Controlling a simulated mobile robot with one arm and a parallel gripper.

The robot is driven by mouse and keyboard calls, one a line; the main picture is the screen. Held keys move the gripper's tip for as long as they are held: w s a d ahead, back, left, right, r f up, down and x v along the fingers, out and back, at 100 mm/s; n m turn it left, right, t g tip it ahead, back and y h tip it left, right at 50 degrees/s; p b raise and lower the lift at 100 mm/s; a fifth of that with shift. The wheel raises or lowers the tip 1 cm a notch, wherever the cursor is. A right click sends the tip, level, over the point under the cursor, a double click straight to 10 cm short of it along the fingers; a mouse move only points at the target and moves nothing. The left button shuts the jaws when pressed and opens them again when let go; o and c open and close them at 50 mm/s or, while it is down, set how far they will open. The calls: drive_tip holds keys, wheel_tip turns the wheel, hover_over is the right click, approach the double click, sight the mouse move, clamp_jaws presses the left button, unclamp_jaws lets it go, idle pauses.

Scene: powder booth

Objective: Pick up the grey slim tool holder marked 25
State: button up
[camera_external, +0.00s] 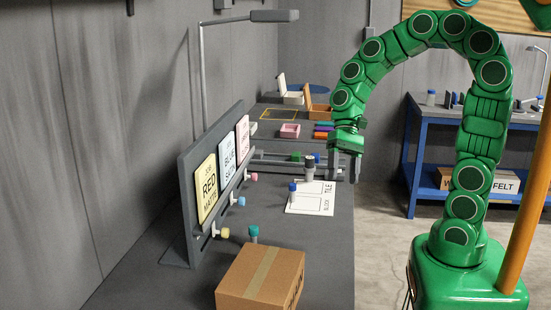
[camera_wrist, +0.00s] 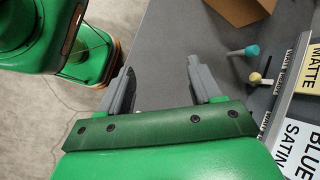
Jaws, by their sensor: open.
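My gripper (camera_external: 346,167) hangs open and empty over the right edge of the grey bench, fingers pointing down. In the wrist view its two grey fingers (camera_wrist: 157,85) are apart with only bench and floor between them. No marking 25 can be read in either view, so I cannot tell which thing is the grey slim tool holder.
A cardboard box (camera_external: 262,277) sits at the bench's near end, beside a teal-topped piece (camera_external: 253,233). A sign rack (camera_external: 190,190) with RED MATTE and BLUE SATIN cards lines the left. A pink tray (camera_external: 289,131) stands farther back. A blue table (camera_external: 420,150) is right.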

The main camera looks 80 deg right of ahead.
drive_tip(key=w+d+m+t+y, duration=0.2)
drive_tip(key=w+d+m, duration=0.2)
drive_tip(key=w+d, duration=0.15)
drive_tip(key=m+t+h, duration=0.1)
drive_tip(key=m+t, duration=0.8)
drive_tip(key=m, duration=0.5)
approach(312, 157)
drive_tip(key=r+x, duration=0.1)
drive_tip(key=x, duration=0.4)
drive_tip(key=shift+w+a+f, duration=0.1)
drive_tip(key=shift+w+f, duration=0.2)
drive_tip(key=shift+w, duration=0.1)
drive_tip(key=shift+f+x, duration=0.15)
drive_tip(key=shift+x, duration=1.65)
drive_tip(key=shift+f+x, duration=0.15)
drive_tip(key=shift+x, duration=1.6)
drive_tip(key=shift+s+h, duration=0.15)
drive_tip(key=shift+h, duration=0.15)
drive_tip(key=shift+c, duration=0.2)
clamp_jaws()
